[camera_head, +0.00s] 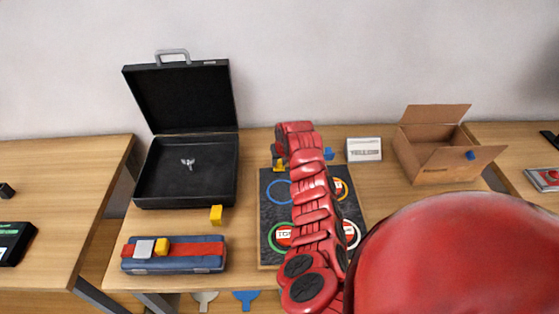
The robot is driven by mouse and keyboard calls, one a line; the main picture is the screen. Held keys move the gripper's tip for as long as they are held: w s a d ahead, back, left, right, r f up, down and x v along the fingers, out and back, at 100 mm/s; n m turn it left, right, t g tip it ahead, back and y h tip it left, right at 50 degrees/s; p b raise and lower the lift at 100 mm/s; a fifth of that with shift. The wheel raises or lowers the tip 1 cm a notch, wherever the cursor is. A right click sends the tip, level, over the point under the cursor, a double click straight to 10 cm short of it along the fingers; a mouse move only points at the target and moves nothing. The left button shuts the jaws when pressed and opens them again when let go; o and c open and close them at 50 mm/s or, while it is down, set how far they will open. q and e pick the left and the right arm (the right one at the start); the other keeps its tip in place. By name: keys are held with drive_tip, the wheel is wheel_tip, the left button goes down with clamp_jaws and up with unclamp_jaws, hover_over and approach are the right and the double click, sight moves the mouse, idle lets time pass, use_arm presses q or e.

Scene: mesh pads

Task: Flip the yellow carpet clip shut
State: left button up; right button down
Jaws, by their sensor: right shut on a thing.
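A dark mat (265,215) with coloured rings lies on the middle table. A small yellow clip (279,168) shows at the mat's far left edge, partly hidden by my red right arm. My right gripper (278,155) is at that clip, shut on it as far as I can see; its fingertips are small and mostly covered by the arm. Whether the clip's flap stands up or lies flat cannot be told. A blue clip (328,154) sits at the mat's far edge, right of my arm. My left gripper is out of view.
An open black case (143,192) stands at the left, with a yellow block (216,215) by its corner. A blue and red case (195,265) lies in front. A white box (364,150) and an open cardboard box (425,160) stand at the back right.

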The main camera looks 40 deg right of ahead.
drive_tip(key=shift+s+f+t+h+p, duration=0.3)
drive_tip(key=shift+t+h, duration=0.1)
drive_tip(key=shift+t, duration=0.3)
drive_tip(key=shift+a, duration=0.15)
drive_tip(key=c, duration=0.6)
unclamp_jaws()
